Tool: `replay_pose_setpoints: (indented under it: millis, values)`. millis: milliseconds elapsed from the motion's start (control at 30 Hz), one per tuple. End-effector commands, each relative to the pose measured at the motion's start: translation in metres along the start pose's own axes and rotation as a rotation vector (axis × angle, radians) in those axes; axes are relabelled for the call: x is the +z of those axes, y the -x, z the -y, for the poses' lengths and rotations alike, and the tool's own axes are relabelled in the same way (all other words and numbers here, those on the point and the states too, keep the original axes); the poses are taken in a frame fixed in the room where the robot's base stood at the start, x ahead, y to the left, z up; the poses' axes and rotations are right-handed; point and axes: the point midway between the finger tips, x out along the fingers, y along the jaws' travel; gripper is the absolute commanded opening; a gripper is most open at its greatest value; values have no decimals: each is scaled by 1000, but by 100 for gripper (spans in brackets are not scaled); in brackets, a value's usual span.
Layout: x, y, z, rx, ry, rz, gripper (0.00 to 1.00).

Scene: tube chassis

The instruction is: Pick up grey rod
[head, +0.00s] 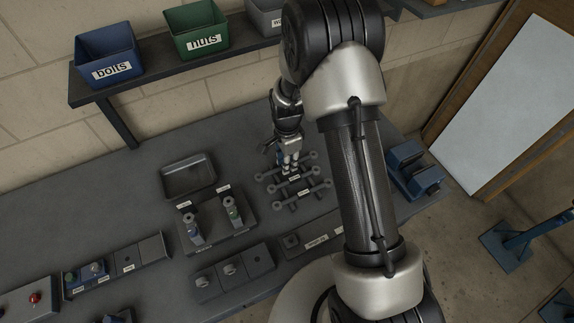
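Several dark grey rods (310,191) with rounded ends lie side by side, slanting, on a rack with small white labels on the dark table. My gripper (290,169) points down over the rods near the back of the rack. Its fingertips are at or just above the back rods and partly hide them. Contact cannot be made out, and the fingers are too small to show whether they are open or shut.
An empty grey tray (188,177) and a holder (244,230) with two small upright parts stand left of the rods. Blue clamp-like blocks (411,170) are to the right. A shelf with a blue bin (108,54) and a green bin (196,31) runs behind.

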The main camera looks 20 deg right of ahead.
Motion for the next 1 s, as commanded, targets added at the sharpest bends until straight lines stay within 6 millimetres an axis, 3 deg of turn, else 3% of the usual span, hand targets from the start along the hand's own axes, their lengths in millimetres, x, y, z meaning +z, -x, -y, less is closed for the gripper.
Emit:
replay_pose_setpoints:
  millis: [300,767,1000]
  values:
    - [0,0,0,0,0,0,0]
    - [0,2,0,-1,0,0,0]
    - [0,27,1,-3,0,-1,0]
